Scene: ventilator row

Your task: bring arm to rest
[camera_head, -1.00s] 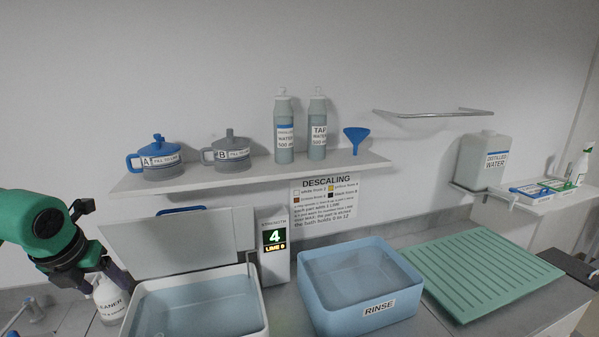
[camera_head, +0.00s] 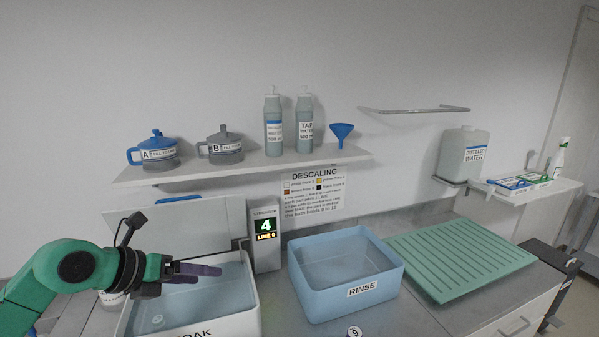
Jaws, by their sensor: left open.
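My left gripper (camera_head: 196,273) is open and empty. It reaches in from the left and hangs over the white soak basin (camera_head: 256,318), its fingers pointing right. The basin holds clear liquid, and a small pale round thing (camera_head: 158,319) shows in it at the near left. My green left arm (camera_head: 45,285) covers the area left of the basin. A white cleaner bottle (camera_head: 111,299) is mostly hidden behind the wrist. My right gripper is not in view.
The blue rinse basin (camera_head: 362,291) stands right of the strength display (camera_head: 265,233), with a green ribbed drain mat (camera_head: 460,256) beyond. A shelf (camera_head: 250,165) above holds two lidded pots, two bottles and a blue funnel (camera_head: 342,132). A round tag marked 9 (camera_head: 355,332) shows at the front.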

